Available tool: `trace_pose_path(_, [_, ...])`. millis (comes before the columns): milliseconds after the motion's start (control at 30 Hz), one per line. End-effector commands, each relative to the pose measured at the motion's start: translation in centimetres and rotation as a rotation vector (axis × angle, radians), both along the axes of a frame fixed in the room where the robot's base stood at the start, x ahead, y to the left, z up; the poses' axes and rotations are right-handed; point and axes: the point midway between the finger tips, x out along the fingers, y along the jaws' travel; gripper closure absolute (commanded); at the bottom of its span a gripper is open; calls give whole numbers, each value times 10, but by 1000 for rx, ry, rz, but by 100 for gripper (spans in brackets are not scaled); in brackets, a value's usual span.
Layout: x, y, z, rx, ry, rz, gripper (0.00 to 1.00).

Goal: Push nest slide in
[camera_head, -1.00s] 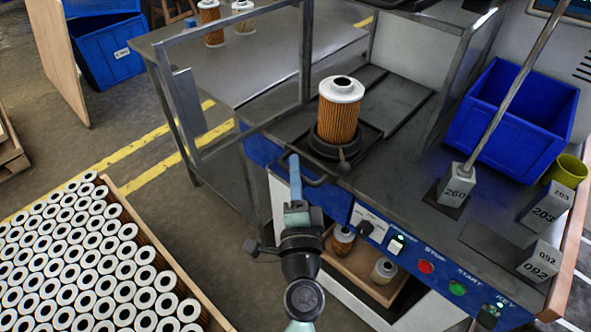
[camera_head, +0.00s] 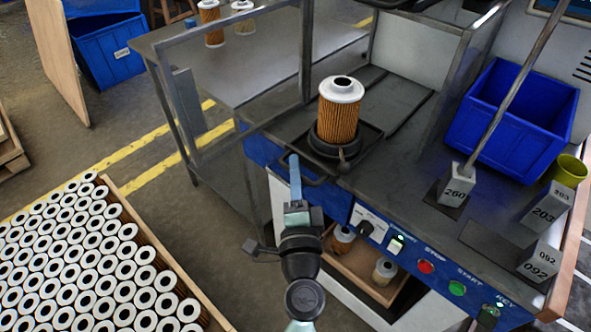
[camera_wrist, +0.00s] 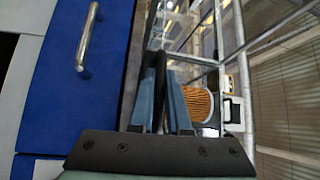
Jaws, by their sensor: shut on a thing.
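The nest slide (camera_head: 370,130) is a dark plate on the machine's worktop. It carries a round black nest (camera_head: 323,146) with a pleated orange filter cartridge (camera_head: 339,118) standing upright in it, white cap on top. A black bar handle (camera_head: 318,182) sticks out at the slide's front, over the worktop edge. My gripper (camera_head: 294,164) is at the handle's left part, blue fingers shut on it. In the wrist view, the dark handle bar (camera_wrist: 160,80) runs between the two fingers (camera_wrist: 169,112). The cartridge (camera_wrist: 196,103) shows just behind the right finger. The handle's gripped part is partly hidden.
The worktop behind the slide (camera_head: 388,85) is clear. A metal frame post (camera_head: 306,50) stands to its left. Right are a blue bin (camera_head: 510,120) and numbered blocks (camera_head: 457,186). A control panel (camera_head: 425,267) lies below the edge. A crate of filters (camera_head: 100,260) stands at left.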

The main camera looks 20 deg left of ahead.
Motion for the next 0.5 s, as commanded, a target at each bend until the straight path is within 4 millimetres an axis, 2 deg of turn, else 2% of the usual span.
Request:
trace_pose_path(300, [38, -14, -1, 1, -2, -3, 100])
trace_pose_path(500, [44, -16, -1, -1, 0, 0, 100])
